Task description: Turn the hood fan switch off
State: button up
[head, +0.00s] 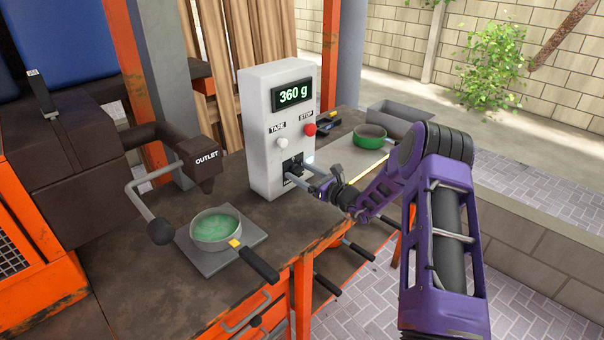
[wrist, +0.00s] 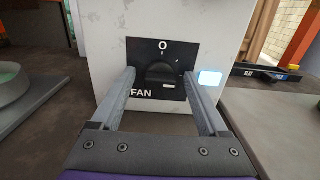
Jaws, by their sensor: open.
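The fan switch is a dark rounded knob (wrist: 162,72) on a black plate (wrist: 143,52) marked "O" at the top and "FAN" at the lower left. The plate is on the front of a white control box (head: 258,140), low down, below the TARE and STOP buttons. A small white mark shows low on the knob; I cannot tell its exact setting. My gripper (wrist: 160,76) is open, with one finger on each side of the knob. Whether they touch it is unclear. In the head view my gripper (head: 303,176) reaches the plate and partly covers it.
A lit pale rectangle (wrist: 210,78) sits right of the plate. A pan of green material (head: 215,228) stands on a grey plate at left, under the outlet (head: 207,157). A green pan (head: 370,136) and grey tray (head: 400,115) are at right. Bench (head: 170,285) edge is in front.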

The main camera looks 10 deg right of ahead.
grip_shut()
dwell(0.3)
jog(key=shift+b, duration=0.4)
jog(key=n+b, duration=0.3)
jog(key=b, duration=0.2)
jog(key=shift+f+n, duration=0.3)
jog(key=shift+n, duration=0.1)
jog(key=n+b, duration=0.3)
jog(key=shift+r+n, duration=0.15)
jog(key=shift+n, duration=0.15)
jog(key=n, duration=0.4)
jog(key=shift+s+a+n+b, duration=0.1)
jog(key=shift+n+b, duration=0.2)
jog(key=n, duration=0.6)
